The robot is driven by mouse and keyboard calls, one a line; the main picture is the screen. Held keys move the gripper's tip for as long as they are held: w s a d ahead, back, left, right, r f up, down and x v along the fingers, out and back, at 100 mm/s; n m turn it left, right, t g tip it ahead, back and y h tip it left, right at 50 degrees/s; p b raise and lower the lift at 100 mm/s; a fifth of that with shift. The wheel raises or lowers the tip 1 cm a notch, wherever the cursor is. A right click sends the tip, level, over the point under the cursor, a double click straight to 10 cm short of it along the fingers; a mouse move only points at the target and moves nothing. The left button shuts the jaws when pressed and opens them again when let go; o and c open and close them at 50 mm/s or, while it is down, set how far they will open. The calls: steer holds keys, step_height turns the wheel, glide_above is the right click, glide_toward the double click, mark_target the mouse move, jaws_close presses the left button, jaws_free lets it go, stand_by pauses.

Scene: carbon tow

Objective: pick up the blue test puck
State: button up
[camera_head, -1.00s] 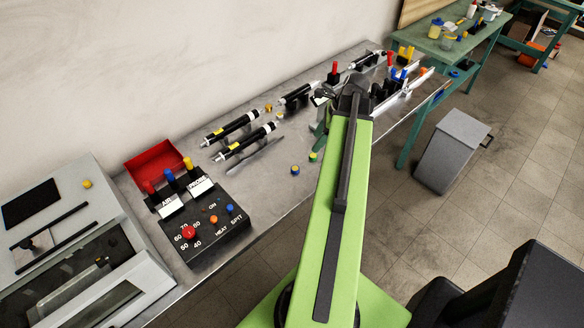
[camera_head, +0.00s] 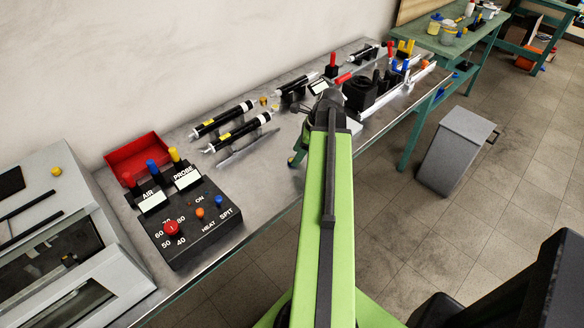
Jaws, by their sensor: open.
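I cannot make out the blue test puck for certain now; the end of my arm covers the part of the grey bench (camera_head: 262,178) where small round pucks lay. My gripper (camera_head: 298,156) is open, its green finger low at the bench's front part, left of my green arm. The arm hides most of the jaws and what is between them. I cannot tell whether a puck is between or beside the fingers.
A black control box (camera_head: 200,225) with knobs and a red tray (camera_head: 138,158) stand left. Black-and-white syringe-like tools (camera_head: 238,132) and a thin grey tool (camera_head: 247,148) lie behind my gripper. A black block (camera_head: 360,92) stands right. A grey bin (camera_head: 455,150) stands on the floor.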

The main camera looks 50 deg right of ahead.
steer(key=b+x, duration=0.1)
steer(key=x, duration=0.1)
steer(key=shift+f, duration=0.3)
steer(key=shift+r, duration=0.2)
jaws_close()
steer(key=r+p, duration=0.5)
steer(key=shift+s+r, duration=0.15)
steer(key=shift+s, duration=0.05)
steer(key=s+d+r+p, duration=0.5)
steer(key=s+p, duration=0.1)
steer(key=s, duration=0.4)
steer(key=shift+r, duration=0.35)
